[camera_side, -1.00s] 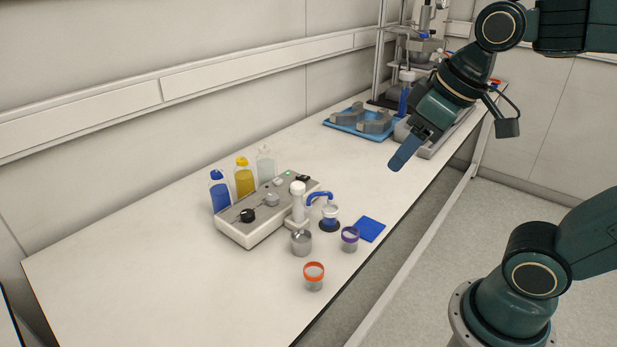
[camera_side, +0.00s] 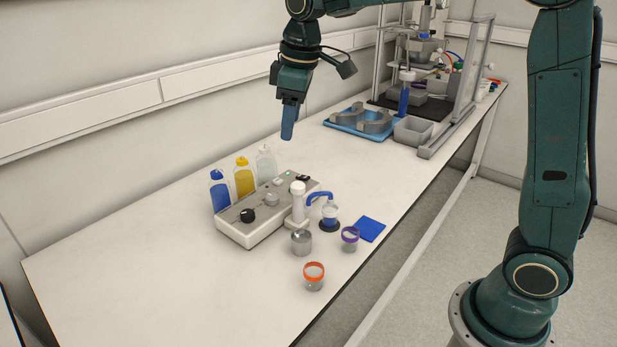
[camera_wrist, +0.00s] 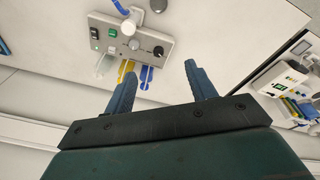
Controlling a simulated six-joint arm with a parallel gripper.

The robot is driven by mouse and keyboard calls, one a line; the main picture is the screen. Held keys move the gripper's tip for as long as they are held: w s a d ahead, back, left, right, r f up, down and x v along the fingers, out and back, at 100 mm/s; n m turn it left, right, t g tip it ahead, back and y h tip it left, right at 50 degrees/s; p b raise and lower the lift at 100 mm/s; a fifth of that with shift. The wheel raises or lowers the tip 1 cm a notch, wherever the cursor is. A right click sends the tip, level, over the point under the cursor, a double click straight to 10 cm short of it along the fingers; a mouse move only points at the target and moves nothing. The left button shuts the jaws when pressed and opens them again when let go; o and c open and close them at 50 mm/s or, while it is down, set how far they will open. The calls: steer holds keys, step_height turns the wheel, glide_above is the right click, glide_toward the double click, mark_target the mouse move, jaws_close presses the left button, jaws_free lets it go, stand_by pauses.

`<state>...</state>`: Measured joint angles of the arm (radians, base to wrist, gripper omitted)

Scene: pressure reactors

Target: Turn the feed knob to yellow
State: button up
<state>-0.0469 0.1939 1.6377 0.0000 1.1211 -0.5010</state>
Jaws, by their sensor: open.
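A pale control box (camera_side: 262,220) stands on the bench. Its top carries a black knob (camera_side: 247,215) and a grey knob (camera_side: 272,199); I cannot tell which is the feed knob or where either points. In the wrist view the black knob (camera_wrist: 158,51) and grey knob (camera_wrist: 134,44) show beyond my fingertips. Behind the box stand a blue bottle (camera_side: 220,193), a yellow bottle (camera_side: 243,178) and a clear bottle (camera_side: 266,164). My gripper (camera_side: 288,132) is open and empty, pointing down, high above the box and apart from it.
A white post with a blue spout (camera_side: 320,196) rises at the box's right. A steel cup (camera_side: 301,243), an orange-rimmed jar (camera_side: 314,279), a purple-rimmed jar (camera_side: 350,239) and a blue pad (camera_side: 369,229) lie nearby. A blue tray (camera_side: 345,124) stands farther back. The bench's near left is clear.

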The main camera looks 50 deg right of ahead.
steer(key=w+a+f+n+g, duration=0.1)
steer(key=w+f+n, duration=0.1)
steer(key=w+f, duration=0.6)
steer(key=n+g, duration=0.1)
steer(key=n, duration=0.1)
glide_above(248, 212)
step_height(248, 212, down, 6)
steer(key=r, duration=0.1)
steer(key=shift+f, duration=0.25)
step_height(248, 212, down, 14)
steer(key=shift+r, duration=0.1)
steer(key=c, duration=1)
